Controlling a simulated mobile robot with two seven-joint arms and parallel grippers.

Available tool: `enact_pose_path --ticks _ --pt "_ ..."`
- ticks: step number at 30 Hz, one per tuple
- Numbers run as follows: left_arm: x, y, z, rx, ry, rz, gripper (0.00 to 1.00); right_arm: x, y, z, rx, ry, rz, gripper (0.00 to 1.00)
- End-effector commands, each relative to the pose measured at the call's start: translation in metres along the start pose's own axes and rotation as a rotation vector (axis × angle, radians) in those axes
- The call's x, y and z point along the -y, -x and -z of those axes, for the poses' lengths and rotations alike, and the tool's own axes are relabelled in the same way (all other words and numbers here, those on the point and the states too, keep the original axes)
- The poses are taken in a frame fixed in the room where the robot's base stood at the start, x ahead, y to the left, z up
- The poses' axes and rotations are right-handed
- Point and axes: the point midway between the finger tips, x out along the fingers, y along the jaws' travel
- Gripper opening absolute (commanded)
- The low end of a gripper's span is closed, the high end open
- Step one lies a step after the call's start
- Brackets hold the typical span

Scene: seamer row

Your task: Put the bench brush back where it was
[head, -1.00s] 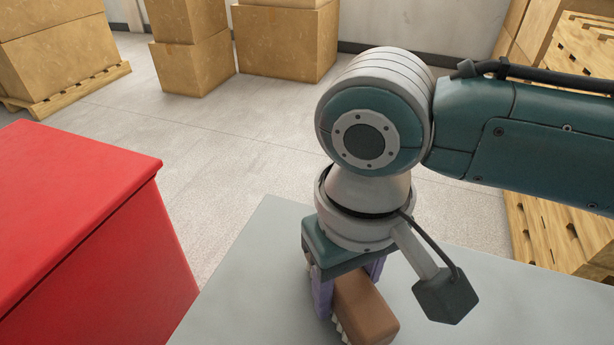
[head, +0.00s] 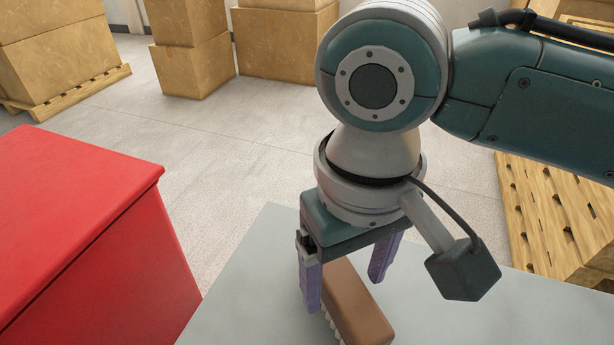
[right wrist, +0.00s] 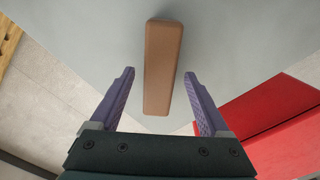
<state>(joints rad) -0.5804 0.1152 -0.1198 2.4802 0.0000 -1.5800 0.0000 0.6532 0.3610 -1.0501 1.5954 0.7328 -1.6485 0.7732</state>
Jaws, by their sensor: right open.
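The bench brush (head: 357,312) lies on the grey tabletop (head: 250,300), its brown wooden back up and pale bristles showing along its left side. The brush also shows in the right wrist view (right wrist: 163,68), lengthwise between the fingertips and beyond them. My right gripper (head: 345,292) is open above the brush, with its purple fingers apart and clear of it on both sides. It also shows in the right wrist view (right wrist: 160,100) with nothing held. My left gripper is in neither view.
A red cabinet or box (head: 75,215) stands at the left, across a gap of floor from the table. Cardboard boxes (head: 190,55) stand at the back, and wooden pallets (head: 560,215) stand at the right. The tabletop around the brush is clear.

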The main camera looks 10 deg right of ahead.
Motion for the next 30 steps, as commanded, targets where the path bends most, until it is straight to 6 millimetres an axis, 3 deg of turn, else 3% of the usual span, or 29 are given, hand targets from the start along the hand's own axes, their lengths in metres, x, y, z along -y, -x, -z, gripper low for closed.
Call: enact_pose_path --ticks 1,6,12,20,26,30 --pt "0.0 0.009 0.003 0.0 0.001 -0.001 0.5 0.0 0.018 0.001 -0.004 0.0 0.002 0.8" --pt "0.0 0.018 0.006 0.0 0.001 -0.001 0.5 0.0 0.052 0.001 -0.003 0.0 0.001 0.8" --pt "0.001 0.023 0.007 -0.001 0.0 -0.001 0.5 0.0 0.073 0.001 -0.001 -0.001 0.0 0.8" --pt "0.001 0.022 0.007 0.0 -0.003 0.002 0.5 0.011 0.071 -0.006 -0.011 0.027 0.04 0.8" --pt "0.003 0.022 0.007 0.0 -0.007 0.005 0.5 0.046 0.057 -0.033 -0.128 0.105 0.216 0.8" --pt "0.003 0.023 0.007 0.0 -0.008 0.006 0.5 0.037 0.052 -0.055 -0.249 0.077 0.254 0.8"
